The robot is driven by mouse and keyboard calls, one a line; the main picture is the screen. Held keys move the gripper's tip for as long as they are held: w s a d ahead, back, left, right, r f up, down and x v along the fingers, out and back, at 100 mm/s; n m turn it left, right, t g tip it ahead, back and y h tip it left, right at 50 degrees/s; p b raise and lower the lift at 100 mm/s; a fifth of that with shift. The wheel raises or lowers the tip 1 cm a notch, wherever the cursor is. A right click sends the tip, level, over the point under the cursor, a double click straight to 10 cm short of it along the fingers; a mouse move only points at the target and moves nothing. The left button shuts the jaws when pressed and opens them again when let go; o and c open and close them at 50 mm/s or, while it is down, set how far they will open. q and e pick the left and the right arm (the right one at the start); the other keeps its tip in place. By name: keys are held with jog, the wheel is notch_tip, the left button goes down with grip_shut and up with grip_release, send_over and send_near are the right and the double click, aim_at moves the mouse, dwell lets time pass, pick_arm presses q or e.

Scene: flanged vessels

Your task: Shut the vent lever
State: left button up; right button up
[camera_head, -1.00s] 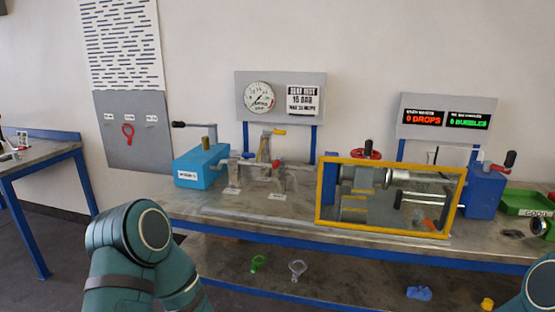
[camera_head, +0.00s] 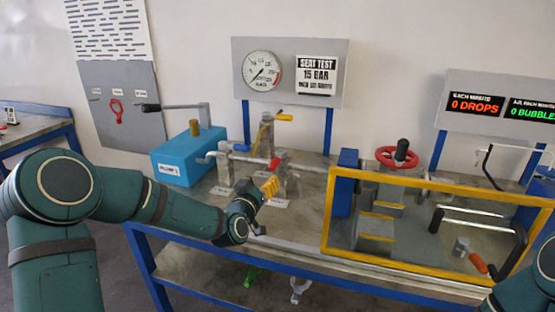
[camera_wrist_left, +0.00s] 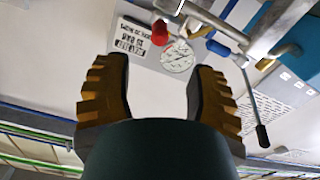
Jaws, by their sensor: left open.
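On the bench stands pipework with two small levers. One has a yellow-orange grip (camera_head: 285,118) and sits on top of an upright post. The other has a red grip (camera_head: 274,165) lower on the pipe. I cannot tell from labels which is the vent lever. My left gripper (camera_head: 270,187) is just in front of and below the red grip, its yellow pads showing. In the left wrist view, the left gripper (camera_wrist_left: 165,95) is open and empty. A red grip (camera_wrist_left: 159,32) shows beyond the fingers there, apart from them. My right gripper is out of view.
A blue pump box (camera_head: 183,158) with a long handle stands left of the pipework. A yellow-framed guard (camera_head: 330,212) encloses the right part, with a red handwheel (camera_head: 396,157) behind it. A gauge (camera_head: 262,72) hangs on the panel above.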

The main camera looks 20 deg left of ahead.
aim_at(276, 162)
pick_arm(q)
jog(key=w, duration=1.3)
jog(key=shift+d+b, duration=0.25)
jog(key=shift+b, duration=0.15)
jog(key=shift+o, duration=0.2)
jog(key=shift+s, duration=0.1)
grip_shut()
